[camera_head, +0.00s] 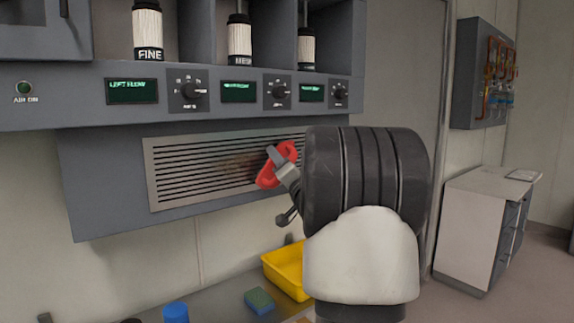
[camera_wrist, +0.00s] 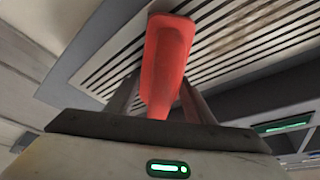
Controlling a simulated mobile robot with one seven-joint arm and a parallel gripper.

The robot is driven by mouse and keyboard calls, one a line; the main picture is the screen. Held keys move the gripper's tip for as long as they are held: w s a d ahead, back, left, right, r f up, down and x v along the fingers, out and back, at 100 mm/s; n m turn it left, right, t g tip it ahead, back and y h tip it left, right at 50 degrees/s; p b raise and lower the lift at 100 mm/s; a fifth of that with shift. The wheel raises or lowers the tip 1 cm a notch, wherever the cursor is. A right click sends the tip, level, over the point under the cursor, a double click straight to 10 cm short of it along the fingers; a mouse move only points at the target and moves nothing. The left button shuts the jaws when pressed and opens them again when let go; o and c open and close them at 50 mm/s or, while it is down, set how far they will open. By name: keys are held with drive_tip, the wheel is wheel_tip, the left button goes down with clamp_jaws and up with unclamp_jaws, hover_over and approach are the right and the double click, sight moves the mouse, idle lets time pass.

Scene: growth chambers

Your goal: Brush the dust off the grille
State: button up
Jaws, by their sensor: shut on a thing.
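The grille (camera_head: 175,185) is a metal panel with dark horizontal slots on the front of the grey cabinet. A brownish dust patch (camera_head: 238,161) lies near its middle, and the dust also shows at the top of the wrist view (camera_wrist: 235,35). My gripper (camera_head: 283,166) is shut on a red tool (camera_head: 268,178), which I take to be the brush. The red tool (camera_wrist: 166,62) stands up between the fingers in the wrist view, in front of the slots. Its bristles are not visible, and I cannot tell whether it touches the grille. My arm hides the grille's right end.
Below, a yellow bin (camera_head: 280,268), a blue-green sponge (camera_head: 259,301) and a blue cap (camera_head: 176,312) are on the counter. Knobs (camera_head: 188,91) and green displays (camera_head: 132,91) line the panel above the grille. Jars labelled FINE (camera_head: 148,32) and MESH (camera_head: 239,38) stand above.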

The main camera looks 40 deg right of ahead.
sight(288, 152)
drive_tip(key=shift+a+f+b, duration=0.1)
drive_tip(key=shift+a+b, duration=1.35)
drive_tip(key=shift+a, duration=1.65)
drive_tip(key=shift+s+a+b, duration=0.15)
drive_tip(key=shift+a+b, duration=0.55)
drive_tip(key=shift+a, duration=0.55)
drive_tip(key=shift+s+a+b, duration=0.15)
drive_tip(key=shift+a+b, duration=0.55)
drive_tip(key=shift+a, duration=0.5)
drive_tip(key=shift+w+a+b, duration=0.1)
drive_tip(key=shift+a+b, duration=0.8)
drive_tip(key=shift+a, duration=0.35)
drive_tip(key=shift+a+b, duration=0.45)
drive_tip(key=shift+a, duration=1.7)
drive_tip(key=shift+r+p, duration=0.55)
drive_tip(key=shift+r, duration=0.7)
drive_tip(key=shift+d+f, duration=0.1)
drive_tip(key=shift+d, duration=0.85)
drive_tip(key=shift+w+d+p, duration=0.1)
drive_tip(key=shift+d+p, duration=0.4)
drive_tip(key=shift+d, duration=2.05)
drive_tip(key=shift+w+d+p, duration=0.15)
drive_tip(key=shift+d+p, duration=1.4)
drive_tip(key=shift+d, duration=1.9)
drive_tip(key=shift+w+d+p, duration=0.1)
drive_tip(key=shift+d+p, duration=1.4)
drive_tip(key=shift+d, duration=1.95)
drive_tip(key=shift+a, duration=0.1)
